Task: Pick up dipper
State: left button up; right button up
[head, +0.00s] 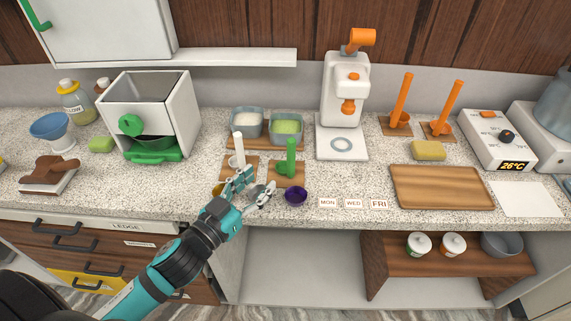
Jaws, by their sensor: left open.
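Several upright-handled tools that could be the dipper stand on the speckled counter; I cannot tell which one is meant. A white-handled one (239,147) and a green-handled one (291,155) stand on small wooden boards near the counter's front. Two orange-handled ones (402,95) (447,104) stand on small boards farther right. My left gripper (258,184) is open with its fingers spread, just in front of the white and green handles, and partly hides the white tool's board. No tool is visibly held. My right gripper is out of view.
A small purple bowl (296,196) sits close to the right of my left gripper. Tubs of white (247,122) and green contents (286,127) stand behind the handles. A white press (344,95) and a wooden tray (442,187) are to the right.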

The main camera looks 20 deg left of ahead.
aim_at(289, 148)
pick_arm(q)
jog(key=p+x, duration=0.2)
jog(key=x, duration=0.6)
jog(key=shift+w, duration=0.4)
jog(key=p+x, duration=0.2)
jog(key=x, duration=0.2)
jog(key=shift+w, duration=0.4)
jog(key=shift+w+f, duration=0.1)
jog(key=shift+w, duration=0.25)
jog(key=shift+d, duration=0.1)
grip_shut()
